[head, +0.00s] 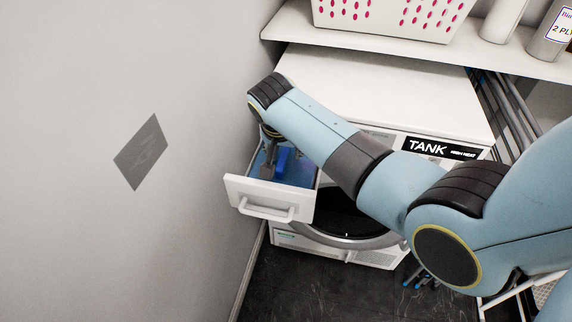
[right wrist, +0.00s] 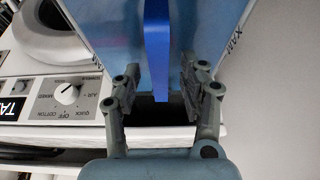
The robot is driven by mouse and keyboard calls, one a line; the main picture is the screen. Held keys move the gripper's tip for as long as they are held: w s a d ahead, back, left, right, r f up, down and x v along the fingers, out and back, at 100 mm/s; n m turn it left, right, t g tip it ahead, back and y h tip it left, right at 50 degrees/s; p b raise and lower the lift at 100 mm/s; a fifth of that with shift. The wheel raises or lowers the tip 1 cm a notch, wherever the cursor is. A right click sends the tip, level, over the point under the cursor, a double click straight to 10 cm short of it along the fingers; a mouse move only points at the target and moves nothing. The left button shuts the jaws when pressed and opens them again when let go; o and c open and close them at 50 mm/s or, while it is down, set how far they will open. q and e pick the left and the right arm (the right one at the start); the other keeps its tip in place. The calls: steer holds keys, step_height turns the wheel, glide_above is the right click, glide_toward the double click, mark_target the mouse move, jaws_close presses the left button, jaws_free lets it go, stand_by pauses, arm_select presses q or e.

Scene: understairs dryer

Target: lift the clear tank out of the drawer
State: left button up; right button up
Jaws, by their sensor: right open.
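The white drawer (head: 248,190) stands pulled out at the left of the dryer front. Inside it lies the clear tank (head: 301,173), bluish and see-through, with a blue grip (head: 282,160) on it. My right gripper (head: 269,158) points down into the drawer beside the blue grip, partly hidden by my wrist. In the right wrist view its fingers (right wrist: 160,82) are open, one on each side of the blue grip (right wrist: 157,45), with gaps visible. The clear tank (right wrist: 108,40) spreads behind the fingers there. My left gripper is not in view.
The white dryer (head: 400,85) stands under a shelf (head: 360,47) with a pink-holed basket (head: 395,15). The wall (head: 120,80) is close on the drawer's left. A control knob (right wrist: 67,93) is beside the drawer. Dark floor (head: 310,295) is clear in front.

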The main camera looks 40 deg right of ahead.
steer(key=shift+f, duration=0.1)
jaws_close()
stand_by(0.3)
steer(key=shift+w, duration=0.1)
